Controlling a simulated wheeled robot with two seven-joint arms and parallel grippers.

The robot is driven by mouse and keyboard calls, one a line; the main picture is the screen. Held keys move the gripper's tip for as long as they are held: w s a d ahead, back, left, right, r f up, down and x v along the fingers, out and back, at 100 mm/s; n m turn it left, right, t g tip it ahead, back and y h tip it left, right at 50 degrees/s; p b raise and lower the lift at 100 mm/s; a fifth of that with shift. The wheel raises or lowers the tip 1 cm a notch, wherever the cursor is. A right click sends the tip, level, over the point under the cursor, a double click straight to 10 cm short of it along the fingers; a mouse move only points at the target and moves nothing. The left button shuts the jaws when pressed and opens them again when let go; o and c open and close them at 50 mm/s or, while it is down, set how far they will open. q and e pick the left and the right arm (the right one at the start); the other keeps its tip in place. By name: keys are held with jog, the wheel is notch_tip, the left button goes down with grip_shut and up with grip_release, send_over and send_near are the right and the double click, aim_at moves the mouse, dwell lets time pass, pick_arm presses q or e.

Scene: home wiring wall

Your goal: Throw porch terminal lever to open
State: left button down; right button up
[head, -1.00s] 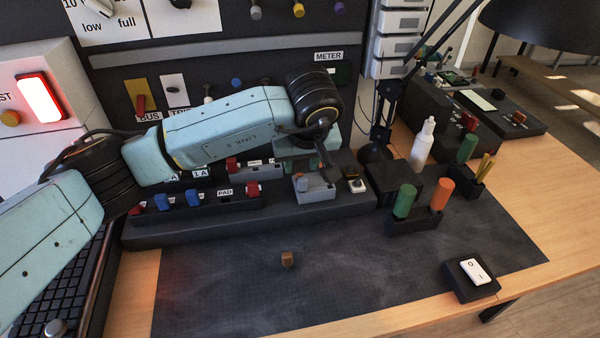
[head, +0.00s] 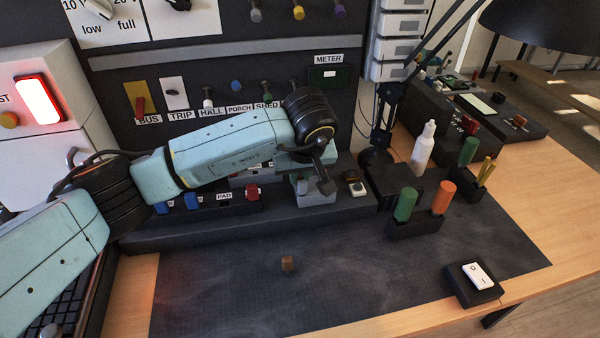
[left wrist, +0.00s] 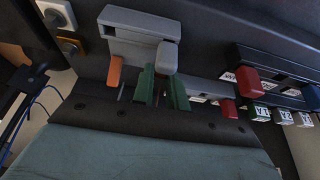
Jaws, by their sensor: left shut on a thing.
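A grey terminal block (head: 317,197) sits at the right end of the dark raised base, partly hidden by my left wrist. It also shows in the left wrist view (left wrist: 135,22), with an orange lever (left wrist: 115,72) and a light grey lever-like piece (left wrist: 167,56). My left gripper (head: 325,183) is down at this block. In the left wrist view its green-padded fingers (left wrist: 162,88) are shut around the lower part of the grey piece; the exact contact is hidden. The PORCH label (head: 240,108) is on the wall above my arm. My right gripper is out of view.
Red and blue levers (head: 192,201) stand left of the block. A small black-and-white switch (head: 357,189) is close on its right. A lamp, white bottle (head: 423,147) and green and orange cylinders stand further right.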

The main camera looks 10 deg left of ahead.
pick_arm(q)
jog(key=shift+w+r, duration=0.1)
jog(key=shift+w+a+r+g+p, duration=0.1)
jog(key=shift+w+a+g+p, duration=0.05)
jog(key=shift+g+p, duration=0.2)
jog(key=shift+w+g, duration=0.2)
jog(key=shift+g, duration=0.25)
jog(key=shift+w+a+g+h, duration=0.15)
jog(key=shift+w+g+h, duration=0.2)
jog(key=shift+g, duration=0.25)
jog(key=shift+w+g+h, duration=0.2)
jog(key=shift+g+h, duration=0.05)
jog(key=shift+g, duration=0.35)
jog(key=shift+w+a+r+g+h+b, duration=0.15)
jog(key=shift+w+g+h+b, duration=0.15)
jog(key=shift+g+b, duration=0.35)
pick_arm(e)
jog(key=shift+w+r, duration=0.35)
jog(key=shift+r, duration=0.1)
pick_arm(q)
jog(key=c, duration=1.4)
grip_release()
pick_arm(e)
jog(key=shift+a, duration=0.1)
